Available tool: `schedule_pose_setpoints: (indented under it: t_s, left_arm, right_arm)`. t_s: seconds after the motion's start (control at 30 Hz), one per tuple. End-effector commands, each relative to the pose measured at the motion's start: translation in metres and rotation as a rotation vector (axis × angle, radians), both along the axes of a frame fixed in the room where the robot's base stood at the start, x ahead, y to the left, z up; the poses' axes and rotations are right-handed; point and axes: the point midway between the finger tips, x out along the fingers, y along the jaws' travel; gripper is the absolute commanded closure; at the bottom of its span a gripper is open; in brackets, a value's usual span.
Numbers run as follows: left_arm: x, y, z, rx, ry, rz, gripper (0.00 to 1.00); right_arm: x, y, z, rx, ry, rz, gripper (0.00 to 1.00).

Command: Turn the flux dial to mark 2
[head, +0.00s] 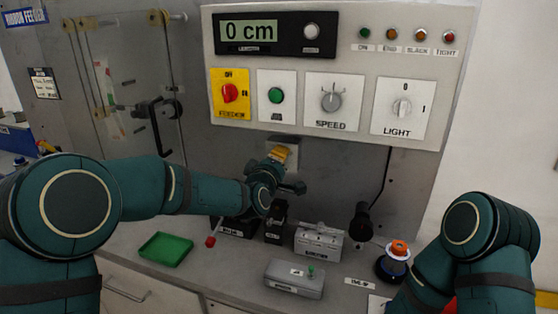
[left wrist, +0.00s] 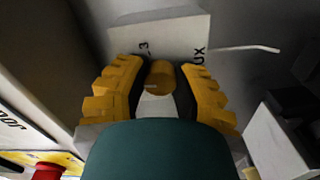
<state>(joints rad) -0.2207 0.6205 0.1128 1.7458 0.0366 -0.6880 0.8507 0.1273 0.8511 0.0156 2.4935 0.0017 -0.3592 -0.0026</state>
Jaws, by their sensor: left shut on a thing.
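The flux dial (left wrist: 160,74) is a round, yellow-brown knob in the left wrist view. Its pale plate (left wrist: 178,33) carries a "3" on the left and the letters "UX" on the right. In the head view a sliver of the plate (head: 293,150) shows below the main control panel. My left gripper (head: 280,154) reaches the plate, its yellow fingers shut on the dial from both sides. The dial's pointer and its other marks are hidden or unreadable. My right arm is at the lower right of the head view, its gripper out of view.
The control panel (head: 350,60) above holds a "0 cm" display, a red switch, a green button and SPEED and LIGHT knobs. Below on the bench are a green tray (head: 166,249), a small red cube (head: 210,241), grey boxes (head: 294,278) and an orange-topped spool (head: 398,250).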

Motion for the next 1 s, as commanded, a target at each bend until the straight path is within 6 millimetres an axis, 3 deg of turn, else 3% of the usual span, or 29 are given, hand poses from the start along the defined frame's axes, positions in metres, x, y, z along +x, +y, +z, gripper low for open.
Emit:
schedule_pose_setpoints:
  t_s: [0.43, 1.0]
  left_arm:
    - [0.0001, -0.0001, 0.0014, 0.237, -0.080, 0.000, 1.00]
    - [0.0001, -0.0002, 0.0012, 0.280, -0.093, 0.000, 1.00]
  right_arm:
    - [0.0000, 0.0000, 0.0001, 0.000, 0.000, 0.000, 1.00]
    - [0.0000, 0.0000, 0.0000, 0.000, 0.000, 0.000, 1.00]
